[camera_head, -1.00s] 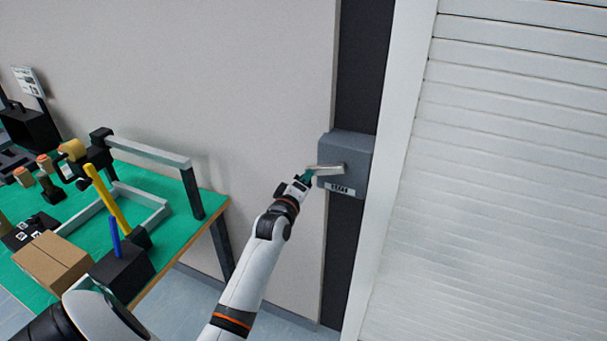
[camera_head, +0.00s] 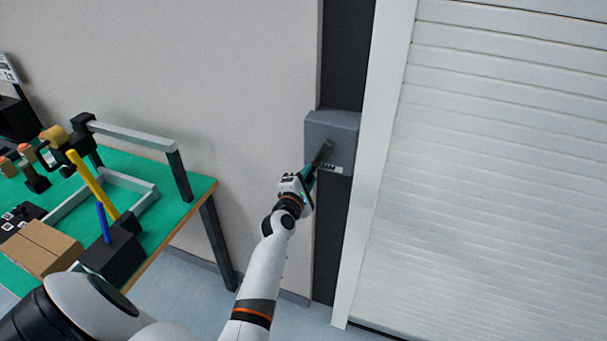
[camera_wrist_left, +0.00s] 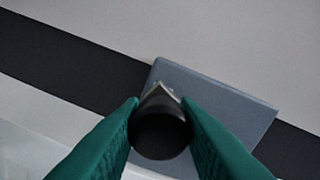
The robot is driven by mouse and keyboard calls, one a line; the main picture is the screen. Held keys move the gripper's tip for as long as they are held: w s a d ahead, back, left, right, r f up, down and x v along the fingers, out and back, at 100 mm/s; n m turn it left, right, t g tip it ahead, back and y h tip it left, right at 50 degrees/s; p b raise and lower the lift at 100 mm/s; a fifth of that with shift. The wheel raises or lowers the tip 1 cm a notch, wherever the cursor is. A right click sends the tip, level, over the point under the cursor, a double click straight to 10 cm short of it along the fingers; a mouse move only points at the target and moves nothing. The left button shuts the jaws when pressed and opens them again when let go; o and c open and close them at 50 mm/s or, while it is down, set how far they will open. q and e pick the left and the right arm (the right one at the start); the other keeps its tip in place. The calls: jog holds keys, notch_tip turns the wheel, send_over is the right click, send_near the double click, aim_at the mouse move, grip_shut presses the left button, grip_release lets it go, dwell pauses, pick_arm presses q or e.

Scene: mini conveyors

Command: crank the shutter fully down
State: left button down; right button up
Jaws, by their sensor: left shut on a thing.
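The white slatted shutter (camera_head: 480,170) fills the right of the head view; its lower end shows near the floor at the bottom right. A grey crank box (camera_head: 342,124) is mounted on the dark strip left of the shutter frame. The crank arm (camera_head: 323,152) points down and to the left from its hub. My left gripper (camera_head: 308,174) is at the crank's outer end. In the left wrist view, the green fingers (camera_wrist_left: 160,125) are shut on the round dark crank handle (camera_wrist_left: 160,134), with the grey box (camera_wrist_left: 225,110) behind it. My right gripper is not in view.
A green-topped table (camera_head: 150,222) stands at the left with a cardboard box (camera_head: 40,246), a black block (camera_head: 113,250) with a blue stick, a yellow bar (camera_head: 92,184) and a grey frame. Pale wall and bare floor lie between table and crank.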

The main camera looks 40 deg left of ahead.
pick_arm(q)
jog(key=shift+w+d+f+n, duration=0.1)
jog(key=shift+d+f+n, duration=0.1)
jog(key=shift+d+n, duration=0.1)
dwell(0.4)
jog(key=c, duration=1.1)
grip_release()
jog(key=shift+s+r, duration=0.1)
jog(key=shift+s, duration=0.1)
jog(key=p+v, duration=0.2)
jog(key=v, duration=0.9)
jog(key=shift+s+p, duration=0.3)
jog(key=shift+p, duration=0.05)
jog(key=shift+d, duration=0.1)
